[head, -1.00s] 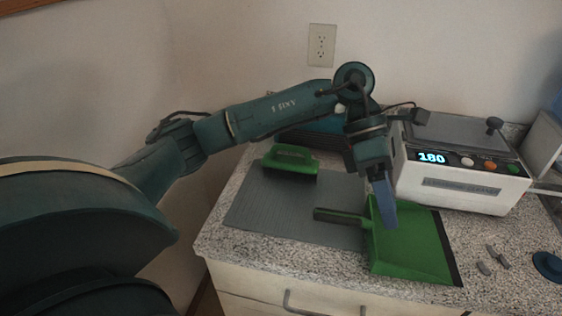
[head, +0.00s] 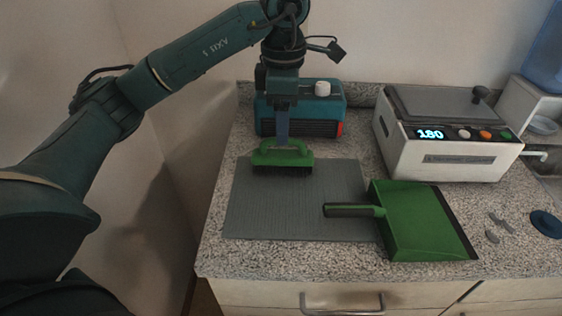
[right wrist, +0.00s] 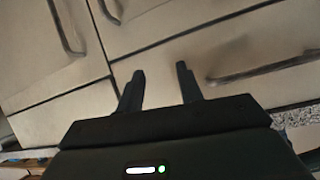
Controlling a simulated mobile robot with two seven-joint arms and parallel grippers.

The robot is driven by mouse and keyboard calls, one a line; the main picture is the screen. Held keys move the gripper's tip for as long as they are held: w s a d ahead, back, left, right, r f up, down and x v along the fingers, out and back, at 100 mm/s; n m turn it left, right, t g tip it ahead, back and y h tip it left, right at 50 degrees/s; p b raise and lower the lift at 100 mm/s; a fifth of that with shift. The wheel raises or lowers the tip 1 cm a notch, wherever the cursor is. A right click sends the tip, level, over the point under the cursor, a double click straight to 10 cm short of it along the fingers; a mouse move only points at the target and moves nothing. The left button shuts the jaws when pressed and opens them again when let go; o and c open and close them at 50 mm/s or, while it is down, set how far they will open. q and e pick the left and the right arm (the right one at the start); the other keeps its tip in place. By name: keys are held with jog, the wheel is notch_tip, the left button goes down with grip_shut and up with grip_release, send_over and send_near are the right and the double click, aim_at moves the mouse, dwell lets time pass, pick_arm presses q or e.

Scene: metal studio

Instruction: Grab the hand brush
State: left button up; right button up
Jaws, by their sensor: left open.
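The green hand brush (head: 283,158) stands bristles down on the grey mat (head: 290,212), near its back left part. My left gripper (head: 282,140) points straight down at the brush's handle and is open. Its fingers reach the top of the handle in the picture; I cannot tell whether they touch it. A green dustpan (head: 420,225) with a dark handle lies to the right, its handle over the mat. My right gripper (right wrist: 160,72) shows in the right wrist view with its fingers apart and empty, in front of cabinet doors.
A teal device (head: 335,108) with a white knob stands behind the brush. A white machine (head: 450,150) reading 180 stands at the back right. Small grey pieces (head: 497,225) and a blue disc (head: 546,224) lie on the speckled counter (head: 310,259). The front part of the mat is bare.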

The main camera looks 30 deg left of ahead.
aim_at(283, 154)
pick_arm(q)
notch_tip(283, 154, down, 3)
jog(key=shift+f, duration=0.1)
jog(key=shift+s+d+f, duration=0.1)
jog(key=shift+f, duration=1.2)
jog(key=shift+s+f, duration=0.1)
jog(key=shift+f, duration=1.15)
jog(key=shift+c, duration=0.4)
